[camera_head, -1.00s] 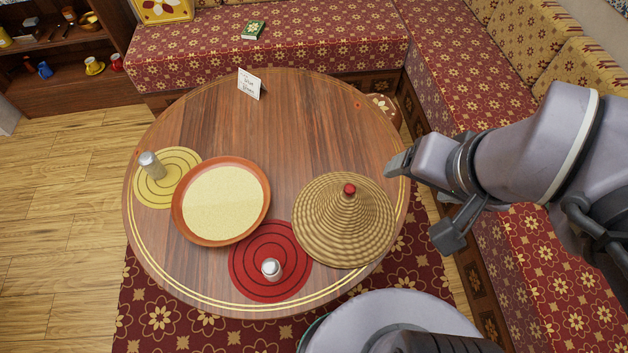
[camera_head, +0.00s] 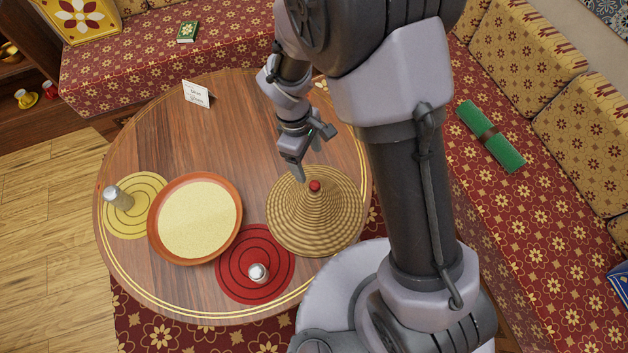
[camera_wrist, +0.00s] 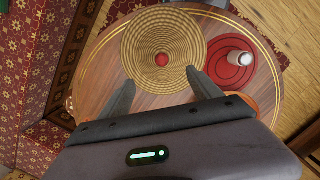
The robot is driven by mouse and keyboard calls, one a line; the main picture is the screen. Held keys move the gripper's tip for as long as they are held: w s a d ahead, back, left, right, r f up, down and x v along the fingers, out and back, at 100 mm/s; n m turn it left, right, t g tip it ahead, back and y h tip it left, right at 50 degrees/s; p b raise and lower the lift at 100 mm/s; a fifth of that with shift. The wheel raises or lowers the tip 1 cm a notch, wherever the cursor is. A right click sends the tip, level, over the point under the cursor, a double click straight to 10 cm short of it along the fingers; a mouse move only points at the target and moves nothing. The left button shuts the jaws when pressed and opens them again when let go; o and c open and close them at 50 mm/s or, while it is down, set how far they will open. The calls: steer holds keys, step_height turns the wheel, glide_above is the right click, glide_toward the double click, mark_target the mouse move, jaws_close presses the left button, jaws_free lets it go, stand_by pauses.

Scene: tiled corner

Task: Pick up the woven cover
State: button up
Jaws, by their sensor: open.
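The woven cover (camera_head: 316,225) is a tan, coiled cone with a red knob (camera_head: 314,186) on top. It sits on the right part of the round wooden table (camera_head: 222,120). My gripper (camera_head: 298,174) is above the far side of the cover, pointing down. In the wrist view my gripper (camera_wrist: 162,92) shows two dark fingers spread apart, with nothing between them. There the woven cover (camera_wrist: 163,40) lies ahead of the fingertips, its red knob (camera_wrist: 162,59) roughly centred between them. My gripper appears apart from the cover.
An orange-rimmed dish (camera_head: 236,238) with pale grainy content stands left of the cover. A red round mat (camera_head: 232,285) with a shaker (camera_head: 258,273) is in front. A yellow mat (camera_head: 145,190) holds another shaker (camera_head: 117,198). A white card (camera_head: 197,95) stands at the back.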

mark_target(314, 184)
steer(key=f, duration=0.2)
steer(key=f+b, duration=0.1)
steer(key=f, duration=0.1)
steer(key=f+b, duration=0.1)
steer(key=f, duration=0.2)
steer(key=shift+s+d, duration=0.15)
steer(key=shift+d, duration=0.25)
steer(key=f+b, duration=0.1)
steer(key=f, duration=0.3)
steer(key=s+f+b, duration=0.1)
steer(key=shift+d+f+b, duration=0.3)
steer(key=shift+d+f, duration=0.1)
steer(key=shift+r, duration=0.1)
steer(key=shift+c, duration=1.1)
jaws_close()
